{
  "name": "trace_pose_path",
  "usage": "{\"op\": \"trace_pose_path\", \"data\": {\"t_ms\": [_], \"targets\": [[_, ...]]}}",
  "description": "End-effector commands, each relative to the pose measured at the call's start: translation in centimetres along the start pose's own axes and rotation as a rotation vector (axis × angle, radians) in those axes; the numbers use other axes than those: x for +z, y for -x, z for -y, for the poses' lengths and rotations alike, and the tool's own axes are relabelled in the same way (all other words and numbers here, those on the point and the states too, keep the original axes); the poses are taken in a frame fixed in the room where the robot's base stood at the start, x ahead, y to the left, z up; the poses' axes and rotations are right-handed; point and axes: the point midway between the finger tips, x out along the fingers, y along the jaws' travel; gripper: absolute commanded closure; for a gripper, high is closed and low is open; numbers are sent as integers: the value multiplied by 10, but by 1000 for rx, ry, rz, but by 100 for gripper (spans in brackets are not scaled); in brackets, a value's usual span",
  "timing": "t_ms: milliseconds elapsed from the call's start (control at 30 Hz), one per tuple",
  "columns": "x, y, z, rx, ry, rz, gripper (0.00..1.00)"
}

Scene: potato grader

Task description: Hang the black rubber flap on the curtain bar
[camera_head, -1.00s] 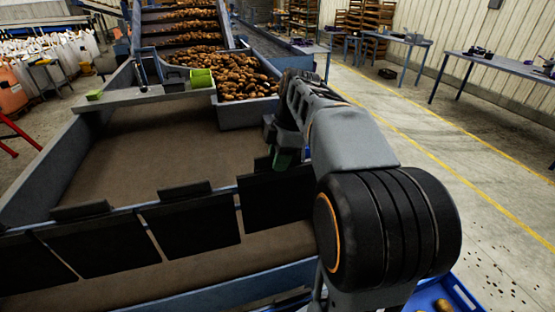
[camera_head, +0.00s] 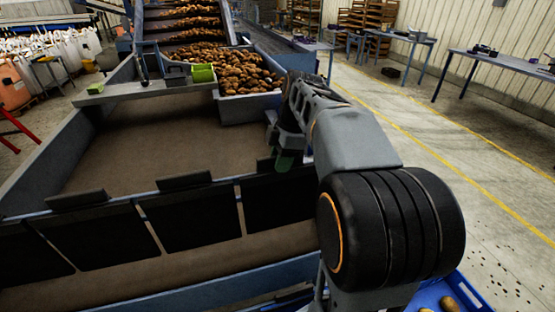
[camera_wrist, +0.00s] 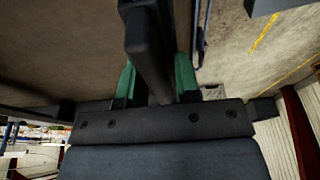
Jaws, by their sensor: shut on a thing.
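My gripper (camera_head: 285,160) is shut on the top of the black rubber flap (camera_head: 280,198), at the right end of a row of flaps. In the wrist view its green fingers (camera_wrist: 157,80) close on a dark upright piece above the flap's bolted strip (camera_wrist: 160,122). The flap's sheet (camera_wrist: 165,160) fills the bottom of that view. The flap hangs upright along the curtain bar (camera_head: 226,181), level with its neighbours. Whether its strip rests on the bar or is just above it, I cannot tell; my wrist and fingers hide part of it.
Several similar black flaps (camera_head: 188,218) hang to the left on the bar, with narrow gaps between. Behind lies a wide brown belt (camera_head: 170,140) with grey side walls. Potatoes (camera_head: 235,70) fill a trough beyond. A blue crate (camera_head: 425,300) stands at lower right; open floor lies right.

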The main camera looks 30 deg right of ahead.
Motion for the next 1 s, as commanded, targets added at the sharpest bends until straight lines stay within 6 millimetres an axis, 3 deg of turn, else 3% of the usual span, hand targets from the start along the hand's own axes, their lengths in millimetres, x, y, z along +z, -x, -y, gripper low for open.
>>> {"op": "trace_pose_path", "data": {"t_ms": [333, 667, 767, 1000], "targets": [[0, 0, 0, 1, 0, 0, 40], [1, 5, 0, 1, -1, 0, 40], [1, 18, -1, 3, -1, 0, 40], [0, 67, -2, 4, -1, 1, 40]]}}
